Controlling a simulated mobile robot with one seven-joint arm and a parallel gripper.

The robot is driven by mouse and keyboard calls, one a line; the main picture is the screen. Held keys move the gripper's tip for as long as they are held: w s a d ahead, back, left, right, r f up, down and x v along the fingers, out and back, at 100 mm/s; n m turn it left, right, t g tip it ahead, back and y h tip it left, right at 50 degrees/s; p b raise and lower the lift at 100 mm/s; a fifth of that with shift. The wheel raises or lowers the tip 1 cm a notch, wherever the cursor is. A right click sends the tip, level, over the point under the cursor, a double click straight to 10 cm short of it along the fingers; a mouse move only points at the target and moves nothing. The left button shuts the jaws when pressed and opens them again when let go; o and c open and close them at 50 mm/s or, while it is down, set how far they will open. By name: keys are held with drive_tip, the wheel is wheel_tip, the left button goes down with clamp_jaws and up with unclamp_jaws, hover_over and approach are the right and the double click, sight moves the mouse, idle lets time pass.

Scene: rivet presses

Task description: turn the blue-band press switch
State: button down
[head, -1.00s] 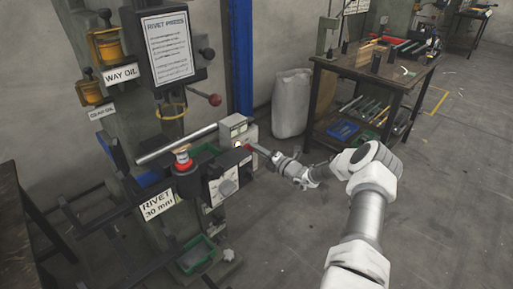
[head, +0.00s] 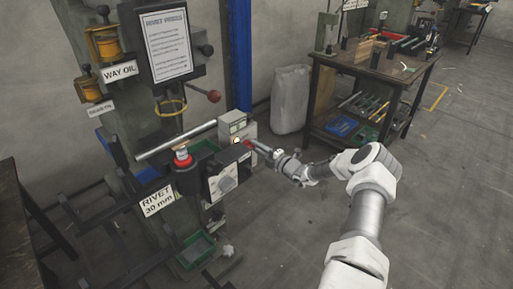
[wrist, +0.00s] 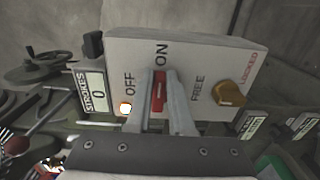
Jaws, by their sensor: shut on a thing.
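The press's control box (wrist: 205,62) fills the middle of the wrist view. Its red switch (wrist: 159,92) sits beside the words OFF and ON, with its pale mark pointing towards ON. My gripper (wrist: 162,100) is shut on this switch, one finger on each side. A lamp (wrist: 125,109) below OFF glows. I cannot make out a blue band on the box.
A brass knob (wrist: 229,93) between FREE and LOCKED lies right of the switch, and a stroke counter (wrist: 97,92) reading 0 lies left. A red-ball lever (head: 213,96) sticks out above. A white sack (head: 291,100) and a workbench (head: 372,72) stand behind; the floor at right is clear.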

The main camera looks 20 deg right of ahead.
drive_tip(key=shift+f, duration=0.1)
drive_tip(key=c, duration=0.8)
unclamp_jaws()
drive_tip(key=p+v, duration=0.3)
drive_tip(key=v, duration=1.4)
drive_tip(key=shift+s, duration=0.2)
drive_tip(key=shift+d, duration=0.1)
